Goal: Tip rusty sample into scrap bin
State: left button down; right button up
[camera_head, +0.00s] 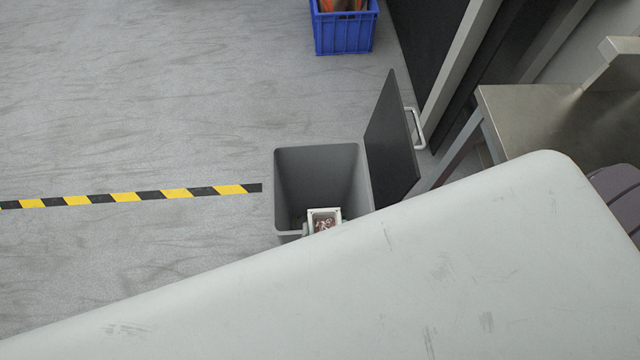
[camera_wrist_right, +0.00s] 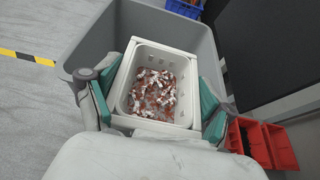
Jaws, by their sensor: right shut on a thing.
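The scrap bin (camera_head: 300,175) is a grey, open-topped bin near the middle of the head view, with its dark lid (camera_head: 393,145) swung open on the right. It also shows in the wrist view (camera_wrist_right: 204,45). A small white container (camera_head: 332,212) of reddish-brown and white pieces, the rusty sample (camera_wrist_right: 150,92), appears over the bin's near part. It looks roughly upright, with the pieces inside. My right gripper (camera_wrist_right: 152,100) is shut on the container, a green-padded finger on each side. In the head view my arm hides most of this gripper. My left gripper is not in view.
A blue crate (camera_head: 343,35) stands on the floor behind the bin. A metal table (camera_head: 560,115) is at the right. Red trays (camera_wrist_right: 262,143) show at the wrist view's lower right. Floor left of the bin is clear, with yellow-black tape (camera_head: 130,197).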

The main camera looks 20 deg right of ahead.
aim_at(324, 210)
jog(key=shift+s+a+f, duration=0.1)
jog(key=shift+s+f, duration=0.05)
jog(key=shift+r+p, duration=0.35)
jog(key=shift+p, duration=0.35)
jog(key=w+g+p, duration=0.1)
jog(key=p, duration=0.1)
jog(key=r+p, duration=0.1)
jog(key=p, duration=0.1)
jog(key=shift+w+d+r+g, duration=0.1)
jog(key=shift+w+d+g, duration=0.15)
jog(key=shift+w+g, duration=0.15)
jog(key=shift+w+f+y+p, duration=0.2)
jog(key=shift+y+p, duration=0.1)
jog(key=shift+p, duration=0.1)
jog(key=shift+w+d+f+g+p, duration=0.15)
jog(key=shift+w+g+p, duration=0.25)
jog(key=shift+p, duration=0.2)
jog(key=shift+w+d+f+g+p, duration=0.1)
jog(key=shift+w+g+p, duration=0.15)
jog(key=shift+g+p, duration=0.3)
jog(key=shift+w+d+f+g+y+p, duration=0.2)
jog(key=shift+w+f+g+y+p, duration=0.1)
jog(key=shift+w+g+p, duration=0.25)
jog(key=shift+w+d+f+g+y+p, duration=0.15)
jog(key=shift+w+f+g+y+p, duration=0.1)
jog(key=shift+w+g+p, duration=0.3)
jog(key=shift+w+r+p, duration=0.15)
jog(key=shift+p, duration=0.15)
